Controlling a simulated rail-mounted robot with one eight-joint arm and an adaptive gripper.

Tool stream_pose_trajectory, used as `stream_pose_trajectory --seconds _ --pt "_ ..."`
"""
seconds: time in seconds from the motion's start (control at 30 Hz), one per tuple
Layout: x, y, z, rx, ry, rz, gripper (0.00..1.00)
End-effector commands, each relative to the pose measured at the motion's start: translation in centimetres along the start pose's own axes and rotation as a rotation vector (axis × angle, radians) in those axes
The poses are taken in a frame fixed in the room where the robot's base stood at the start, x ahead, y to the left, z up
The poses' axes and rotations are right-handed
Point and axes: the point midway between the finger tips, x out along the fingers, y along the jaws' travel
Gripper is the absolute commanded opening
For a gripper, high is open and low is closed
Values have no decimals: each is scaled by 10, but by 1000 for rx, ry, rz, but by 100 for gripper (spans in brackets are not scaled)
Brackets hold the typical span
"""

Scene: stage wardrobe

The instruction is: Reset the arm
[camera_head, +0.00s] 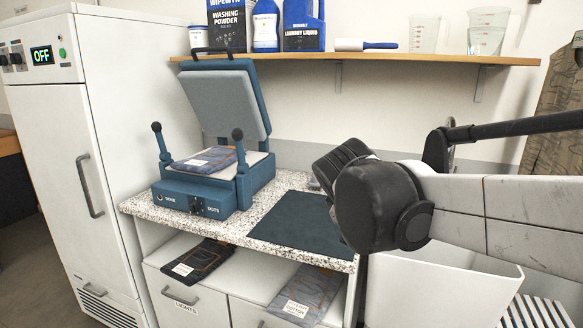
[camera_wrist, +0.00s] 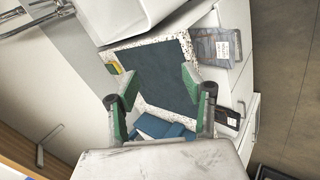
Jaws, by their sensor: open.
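My arm, white with black joints, reaches in from the right in the head view, in front of the shelf wall and right of the counter. My gripper (camera_wrist: 158,112) shows in the wrist view with its two green-padded fingers apart and nothing between them. Beyond the fingers lie the dark mat (camera_wrist: 155,72) and the speckled counter. In the head view the gripper's fingers are hidden behind the black wrist joint.
A blue press (camera_head: 205,195) with raised lid holds folded denim (camera_head: 205,159). The dark mat (camera_head: 300,222) is bare. A shelf (camera_head: 390,59) with bottles and jugs runs above. Folded garments (camera_head: 196,262) lie below the counter. A white cabinet (camera_head: 45,150) stands left.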

Motion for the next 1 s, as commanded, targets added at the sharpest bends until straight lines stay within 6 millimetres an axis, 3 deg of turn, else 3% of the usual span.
stream_pose_trajectory --seconds 0.03,0.2,0.5,0.73,1.0 --pt "-7 -5 19 65 5 -19 45" --pt "-23 -30 67 291 30 -82 45" --pt "-46 -85 134 698 68 -188 45" --pt "-54 -122 163 943 91 -247 45" --pt "-55 -134 170 1029 99 -268 45"
